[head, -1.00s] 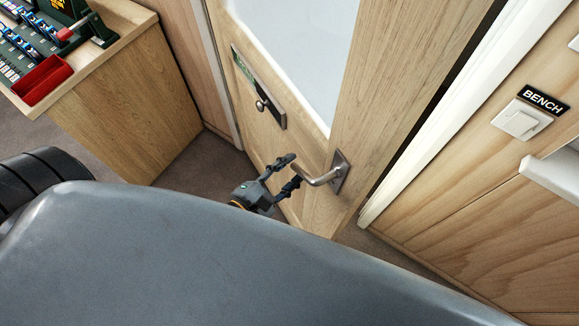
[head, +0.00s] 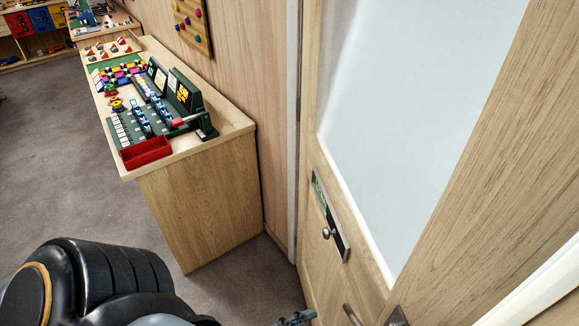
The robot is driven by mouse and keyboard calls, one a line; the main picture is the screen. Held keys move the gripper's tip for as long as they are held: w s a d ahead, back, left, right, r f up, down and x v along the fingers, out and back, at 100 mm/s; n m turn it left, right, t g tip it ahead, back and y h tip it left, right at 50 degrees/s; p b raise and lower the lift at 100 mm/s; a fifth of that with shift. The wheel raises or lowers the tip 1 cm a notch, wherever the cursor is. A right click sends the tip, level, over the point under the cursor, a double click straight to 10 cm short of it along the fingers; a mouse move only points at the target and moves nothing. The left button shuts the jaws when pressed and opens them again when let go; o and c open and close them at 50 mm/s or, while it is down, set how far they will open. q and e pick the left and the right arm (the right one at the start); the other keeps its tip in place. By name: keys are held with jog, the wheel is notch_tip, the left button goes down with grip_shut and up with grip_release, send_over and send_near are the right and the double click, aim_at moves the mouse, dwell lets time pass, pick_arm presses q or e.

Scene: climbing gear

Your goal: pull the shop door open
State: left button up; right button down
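The shop door (head: 470,170) is pale wood with a large frosted glass panel (head: 400,110) and fills the right half of the head view. Its metal lever handle (head: 352,316) shows at the bottom edge, mostly cut off. A small round knob on a plate with a green sign (head: 328,233) sits left of the handle. A dark gripper finger (head: 297,318), apparently of my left gripper, pokes in at the bottom, left of the handle with a gap in the picture. The rest of that gripper is cut off. My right gripper is out of view.
A wooden counter (head: 205,205) left of the door carries a red tray (head: 146,152) and a green device with a red-knobbed lever (head: 187,121). Grey carpet (head: 60,170) lies open at left. A white frame strip (head: 535,290) is at lower right.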

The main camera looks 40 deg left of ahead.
pick_arm(q)
jog(key=shift+v, duration=1.65)
